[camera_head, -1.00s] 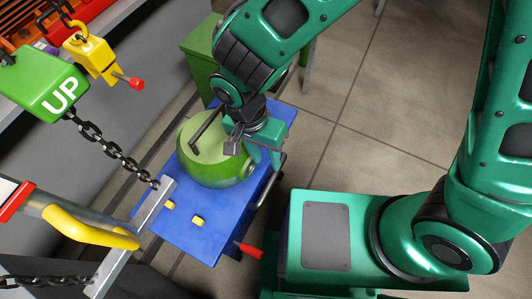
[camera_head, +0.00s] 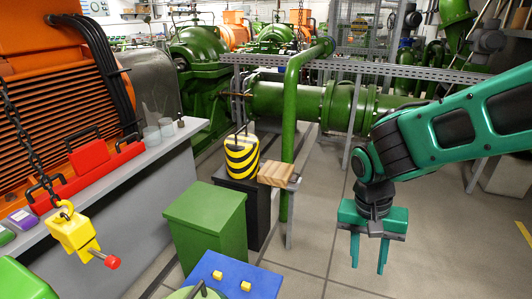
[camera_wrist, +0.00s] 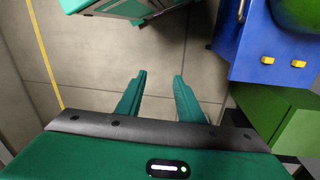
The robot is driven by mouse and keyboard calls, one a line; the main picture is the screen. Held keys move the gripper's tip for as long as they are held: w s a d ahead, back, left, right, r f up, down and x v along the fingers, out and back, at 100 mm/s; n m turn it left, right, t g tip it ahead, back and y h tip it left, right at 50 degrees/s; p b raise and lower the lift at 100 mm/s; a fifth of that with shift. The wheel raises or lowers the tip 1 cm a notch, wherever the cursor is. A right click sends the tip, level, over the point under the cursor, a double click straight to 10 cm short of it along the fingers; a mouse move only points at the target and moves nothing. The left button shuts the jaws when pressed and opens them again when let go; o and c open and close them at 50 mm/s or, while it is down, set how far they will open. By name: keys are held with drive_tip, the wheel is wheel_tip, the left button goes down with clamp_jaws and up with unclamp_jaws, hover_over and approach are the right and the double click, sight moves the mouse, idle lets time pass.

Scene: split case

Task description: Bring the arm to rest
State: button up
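My gripper (camera_head: 368,250) hangs pointing down over bare floor at the right of the head view. Its two green fingers are apart with nothing between them. The wrist view also shows the gripper (camera_wrist: 160,100) open and empty above the floor. The green split case (camera_head: 197,293) shows only as a sliver with its dark handle at the bottom edge of the head view. It sits on the blue stand (camera_head: 243,271), and part of it shows at the top right of the wrist view (camera_wrist: 298,12).
A green box (camera_head: 205,225) stands behind the blue stand. Beyond are a yellow-black striped weight (camera_head: 242,157) and a wooden block (camera_head: 278,174). A yellow hoist hook block (camera_head: 76,232) hangs at left. A grey ledge (camera_head: 110,185) runs along the left. Floor around my gripper is clear.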

drive_tip(key=s+d+r+y, duration=0.1)
drive_tip(key=s+d+r, duration=0.2)
drive_tip(key=s+d, duration=0.3)
drive_tip(key=s+d+r+m, duration=0.1)
drive_tip(key=s+d+r, duration=0.2)
drive_tip(key=d, duration=0.9)
drive_tip(key=s, duration=0.3)
drive_tip(key=shift+s+r+t+y, duration=0.2)
drive_tip(key=shift+t+y, duration=0.2)
drive_tip(key=shift+s+a, duration=0.1)
